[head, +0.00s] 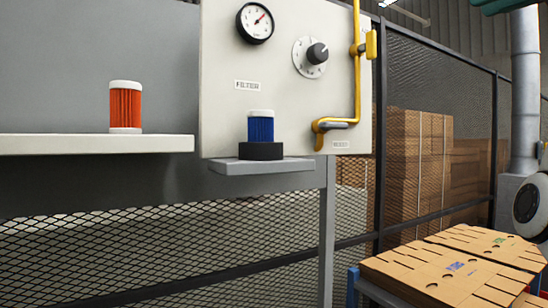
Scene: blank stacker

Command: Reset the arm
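A yellow arm (358,70) runs down the right side of a pale panel (225,70) and bends left at its foot. Its lower end (319,128) lies beside a grey handle (338,126). A small label (341,145) below it seems to read "RESET". A blue filter (261,127) with a white cap stands upright in a black round holder (262,151) on a small grey ledge, under a "FILTER" label (247,85). My gripper is not in view. A white and black rounded part at the right edge may be mine.
An orange filter (125,106) stands upright on a white shelf (80,144) at left. A gauge (255,23) and a knob (317,54) sit on the panel. Flat cardboard blanks (450,270) lie stacked at lower right. Mesh fencing (200,250) stands below and behind.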

